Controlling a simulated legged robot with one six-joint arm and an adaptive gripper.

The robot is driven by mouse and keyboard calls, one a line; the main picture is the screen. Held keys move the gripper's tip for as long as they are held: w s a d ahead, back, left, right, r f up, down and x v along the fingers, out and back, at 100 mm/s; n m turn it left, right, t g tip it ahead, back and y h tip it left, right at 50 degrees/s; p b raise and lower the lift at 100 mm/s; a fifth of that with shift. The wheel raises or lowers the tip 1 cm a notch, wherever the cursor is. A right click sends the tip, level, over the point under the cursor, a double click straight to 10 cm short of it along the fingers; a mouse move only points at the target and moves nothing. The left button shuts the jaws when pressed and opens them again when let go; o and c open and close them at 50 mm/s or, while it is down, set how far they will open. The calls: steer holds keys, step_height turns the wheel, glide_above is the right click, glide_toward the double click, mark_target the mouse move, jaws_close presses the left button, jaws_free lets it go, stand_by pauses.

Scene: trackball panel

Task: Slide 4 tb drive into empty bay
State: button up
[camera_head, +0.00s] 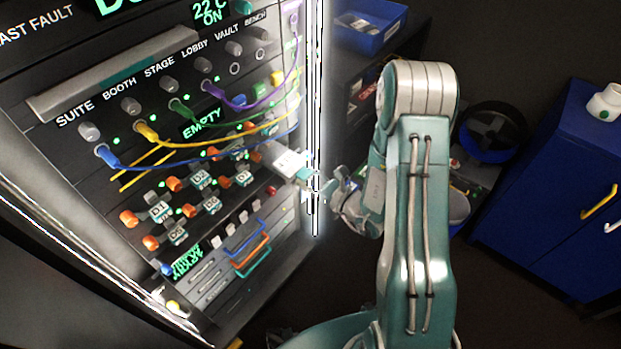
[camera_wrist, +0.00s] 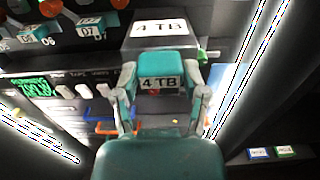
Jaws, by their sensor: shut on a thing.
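The 4 TB drive (camera_head: 287,159) is a silver box with a "4 TB" label and a teal front handle. In the wrist view its labelled top (camera_wrist: 165,28) lies ahead of my gripper (camera_wrist: 161,84), whose two fingers close on the sides of the handle. In the head view my gripper (camera_head: 327,186) is at the right of the rack front. The drive's far end points at the drive rows, right of drive D6 (camera_head: 241,179). I cannot tell whether that end is inside a bay; the bay opening is hidden.
The rack (camera_head: 75,165) has blue, yellow, green and purple cables (camera_head: 200,150) above the drives. Coloured handles (camera_head: 250,255) are below. A bright vertical strip (camera_head: 316,110) stands close beside the gripper. A blue cabinet (camera_head: 545,170) is at right.

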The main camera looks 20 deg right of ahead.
mark_target(276, 158)
steer(key=shift+x, duration=5.6)
steer(key=o, duration=1.2)
steer(key=v, duration=1)
steer(key=shift+s+d, duration=0.55)
steer(key=shift+s, duration=0.2)
